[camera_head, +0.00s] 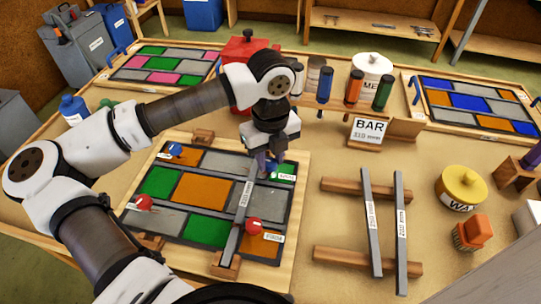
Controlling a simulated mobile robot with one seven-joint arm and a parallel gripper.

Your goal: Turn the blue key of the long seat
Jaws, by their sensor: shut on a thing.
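The leaded panel (172,216) lies on the bench with green, orange and grey panes. A grey bar marked 310 mm (243,200) lies along its right part, its near end at a wooden block (225,265). A red key (254,225) sits beside this bar. My gripper (265,165) is down at the bar's far end, shut on a small bluish thing that looks like the blue key there. The fingers mostly hide it, and its turn angle cannot be told. Another blue key (174,150) and red key (143,202) are at the panel's left.
Two bars (371,215) rest on wooden rails at the right. Behind my gripper stand a red container (242,48), colored-handled tools (353,87) and a BAR block (369,130). A yellow pot (461,188) is at right. My arm covers the left bench.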

